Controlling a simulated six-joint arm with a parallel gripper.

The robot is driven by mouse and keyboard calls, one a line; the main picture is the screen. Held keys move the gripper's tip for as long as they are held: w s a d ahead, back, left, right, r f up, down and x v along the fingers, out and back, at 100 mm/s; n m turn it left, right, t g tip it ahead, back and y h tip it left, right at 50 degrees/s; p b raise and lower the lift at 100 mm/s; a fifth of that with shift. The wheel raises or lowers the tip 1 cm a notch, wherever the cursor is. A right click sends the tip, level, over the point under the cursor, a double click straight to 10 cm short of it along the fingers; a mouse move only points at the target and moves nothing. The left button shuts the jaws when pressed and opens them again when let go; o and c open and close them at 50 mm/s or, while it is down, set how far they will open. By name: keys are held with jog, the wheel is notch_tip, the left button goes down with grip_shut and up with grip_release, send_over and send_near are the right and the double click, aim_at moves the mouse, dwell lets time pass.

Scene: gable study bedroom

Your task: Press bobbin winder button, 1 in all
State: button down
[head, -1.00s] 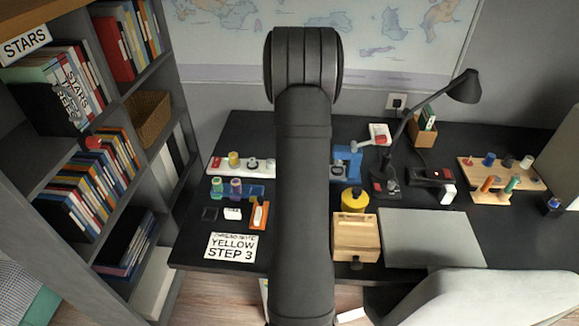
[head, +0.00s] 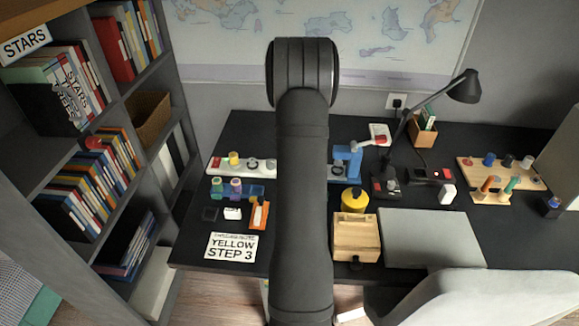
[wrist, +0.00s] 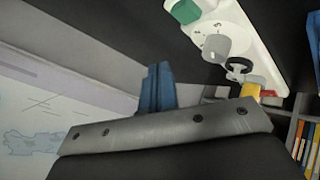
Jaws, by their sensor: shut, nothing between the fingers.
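A white control strip (head: 263,168) lies on the desk, partly hidden behind my arm in the head view. I cannot read which control is the bobbin winder button. My gripper (wrist: 157,80) shows blue fingers, shut and empty, left of the strip and apart from it in the picture. In the head view my arm hides the gripper.
A blue stand (head: 347,160), a yellow-topped round container (head: 355,200), a wooden box (head: 356,238) and a desk lamp (head: 463,86) stand right of my arm. A card (head: 231,246) and an orange tray (head: 259,215) lie left. A bookshelf (head: 150,75) stands at left.

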jog(key=shift+f, duration=2.35)
jog(key=shift+f, duration=0.1)
jog(key=shift+f, duration=0.35)
jog(key=shift+f, duration=0.4)
dwell(0.8)
dwell(0.3)
jog(key=shift+r, duration=0.8)
jog(key=shift+r, duration=0.1)
jog(key=shift+r, duration=2.4)
jog(key=shift+f, duration=0.1)
